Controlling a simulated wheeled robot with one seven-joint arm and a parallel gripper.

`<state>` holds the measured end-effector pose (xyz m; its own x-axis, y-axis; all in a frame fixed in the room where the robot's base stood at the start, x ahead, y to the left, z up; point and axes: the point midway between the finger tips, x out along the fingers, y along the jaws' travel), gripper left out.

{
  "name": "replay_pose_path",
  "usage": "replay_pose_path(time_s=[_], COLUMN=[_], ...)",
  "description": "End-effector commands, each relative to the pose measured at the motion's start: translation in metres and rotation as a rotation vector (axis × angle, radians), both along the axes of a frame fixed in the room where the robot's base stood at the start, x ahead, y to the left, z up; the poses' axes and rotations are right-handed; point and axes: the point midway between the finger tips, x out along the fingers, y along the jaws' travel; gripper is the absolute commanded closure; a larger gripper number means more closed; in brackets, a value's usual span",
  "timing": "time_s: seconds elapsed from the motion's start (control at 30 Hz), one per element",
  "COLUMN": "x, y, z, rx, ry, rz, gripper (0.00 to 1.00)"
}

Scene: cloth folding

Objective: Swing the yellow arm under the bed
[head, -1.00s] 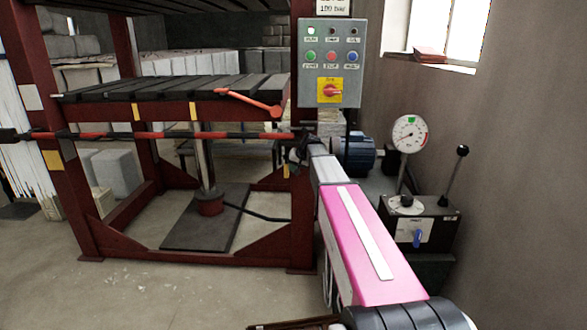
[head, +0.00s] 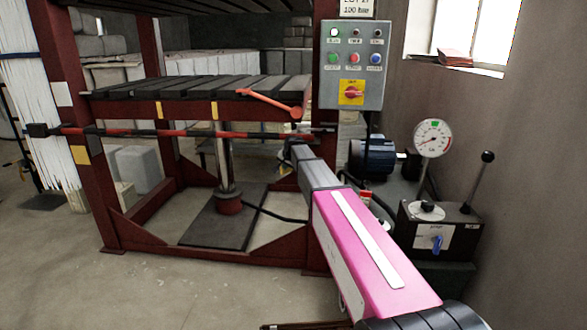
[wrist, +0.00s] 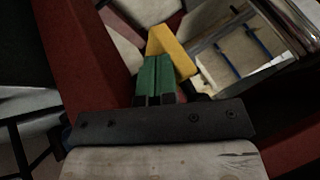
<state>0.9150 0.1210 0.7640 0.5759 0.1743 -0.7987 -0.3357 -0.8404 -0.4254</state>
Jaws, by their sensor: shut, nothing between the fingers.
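The yellow arm (wrist: 172,50) shows in the wrist view as a bent yellow piece just beyond my fingertips. I cannot tell whether they touch it. My gripper (wrist: 155,62) has its two green fingers pressed together with nothing between them. In the head view my gripper (head: 291,150) is near the right front post, below the bed's right end, and the yellow arm is not clearly visible there. The bed (head: 180,108) is a dark red frame with dark slats on top. A cylinder (head: 225,165) stands under it.
A red-and-black striped bar (head: 180,134) crosses the front below the bed. An orange lever (head: 268,102) lies on the bed's front edge. A control box (head: 355,65) hangs on the right post. A pump unit (head: 440,230) with a gauge (head: 432,138) stands to the right. Floor in front is clear.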

Motion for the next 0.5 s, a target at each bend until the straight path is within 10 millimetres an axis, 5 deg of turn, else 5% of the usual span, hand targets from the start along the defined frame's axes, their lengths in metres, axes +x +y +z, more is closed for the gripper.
replay_pose_path(time_s=[0.5], x=[0.031], y=[0.034], z=[0.000], rx=[-0.001], ry=[0.000], rz=[0.002], gripper=[1.00])
